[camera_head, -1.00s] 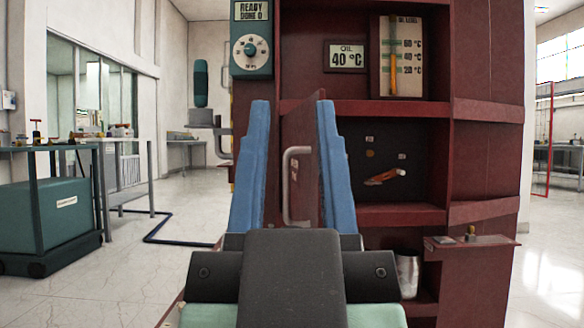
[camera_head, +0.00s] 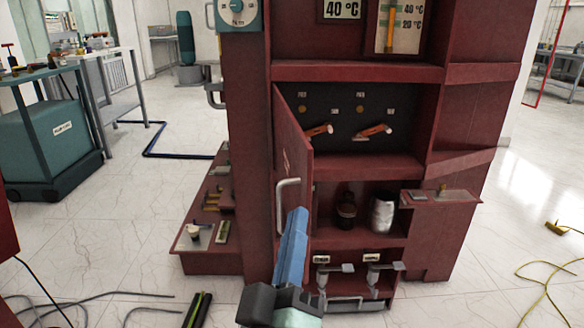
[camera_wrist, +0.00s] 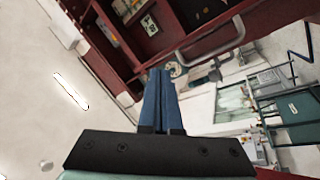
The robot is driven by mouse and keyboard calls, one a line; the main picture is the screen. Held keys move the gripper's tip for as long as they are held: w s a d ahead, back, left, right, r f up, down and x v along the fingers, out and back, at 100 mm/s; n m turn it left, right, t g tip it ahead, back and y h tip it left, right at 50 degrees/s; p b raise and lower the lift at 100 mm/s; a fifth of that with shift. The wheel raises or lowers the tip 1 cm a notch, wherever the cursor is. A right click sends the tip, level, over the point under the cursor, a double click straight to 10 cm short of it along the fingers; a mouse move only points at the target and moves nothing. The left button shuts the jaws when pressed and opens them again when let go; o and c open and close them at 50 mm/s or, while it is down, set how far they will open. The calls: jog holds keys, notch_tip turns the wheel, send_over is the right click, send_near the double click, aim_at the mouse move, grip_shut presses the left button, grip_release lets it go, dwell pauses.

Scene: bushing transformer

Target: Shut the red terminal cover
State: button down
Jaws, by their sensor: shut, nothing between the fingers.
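The red terminal cover (camera_head: 294,150) is a tall hinged door on the dark red cabinet. It stands open, swung outward at the left of a compartment with a black panel (camera_head: 345,100). Its grey bar handle (camera_head: 283,205) is on the face turned left. My gripper (camera_head: 298,210) has blue fingers, shut and empty, low in front of the cover beside the handle's lower end. In the wrist view my gripper's tips (camera_wrist: 160,72) point toward the cabinet, with the handle (camera_wrist: 212,45) beyond them to the right. I cannot tell whether they touch the cover.
Orange-handled levers (camera_head: 374,131) sit on the black panel. A lower shelf holds a dark jar (camera_head: 346,211) and a silver can (camera_head: 383,214). A small ledge (camera_head: 440,197) juts out at the right. Cables (camera_head: 90,300) lie on the left floor.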

jog(key=s+a+f+n+g+y+p, duration=0.25)
jog(key=s+a+n+p, duration=0.25)
jog(key=n+p, duration=0.8)
jog(key=w+d+m+p, duration=0.1)
jog(key=w+d+p, duration=0.1)
jog(key=w, duration=0.3)
jog(key=w+d+f+m+p, duration=0.1)
jog(key=w+d+m+p, duration=0.1)
jog(key=w+p, duration=0.2)
jog(key=shift+w+d+g+p, duration=0.35)
jog(key=shift+w+d+g, duration=0.1)
jog(key=shift+w, duration=0.2)
